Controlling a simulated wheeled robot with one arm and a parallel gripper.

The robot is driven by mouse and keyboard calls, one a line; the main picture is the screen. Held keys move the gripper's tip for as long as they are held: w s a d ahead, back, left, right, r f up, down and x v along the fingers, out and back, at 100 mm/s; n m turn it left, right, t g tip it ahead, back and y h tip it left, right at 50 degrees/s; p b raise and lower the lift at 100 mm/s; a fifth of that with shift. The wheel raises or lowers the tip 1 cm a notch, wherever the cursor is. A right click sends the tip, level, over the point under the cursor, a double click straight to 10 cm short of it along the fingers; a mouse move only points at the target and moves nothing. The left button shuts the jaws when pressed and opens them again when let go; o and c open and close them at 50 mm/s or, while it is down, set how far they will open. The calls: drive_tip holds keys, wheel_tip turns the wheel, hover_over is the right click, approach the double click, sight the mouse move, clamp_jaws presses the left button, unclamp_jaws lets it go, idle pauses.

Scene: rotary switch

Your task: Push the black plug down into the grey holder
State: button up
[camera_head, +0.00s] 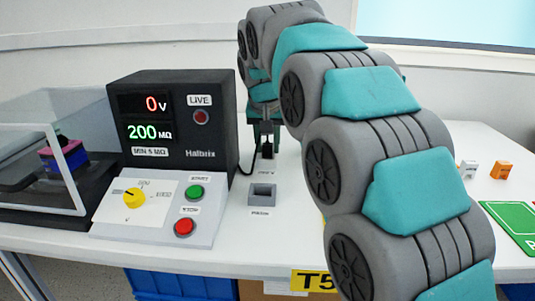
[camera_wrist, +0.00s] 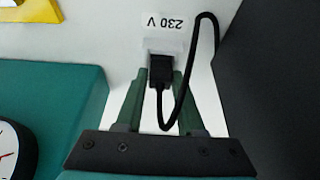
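The black plug (camera_wrist: 160,72) sits between the two green fingers of my gripper (camera_wrist: 161,80) in the wrist view, with no clear gap on either side. In the head view my gripper (camera_head: 266,136) points down at the table behind the grey holder, with the plug (camera_head: 267,149) low between its fingers. A white piece (camera_wrist: 165,46) marked 230 V lies just beyond the plug; I cannot tell whether the plug is seated in it. A black cable (camera_wrist: 215,50) loops from the plug. The grey holder (camera_head: 262,195), with a dark opening on top, stands on the table, apart from the plug.
The black Hallbrix meter (camera_head: 215,145) and its sloped panel (camera_head: 155,215) with yellow knob and green and red buttons stand left of the holder. A clear-covered box (camera_head: 40,140) is farther left.

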clamp_jaws()
idle(0.3)
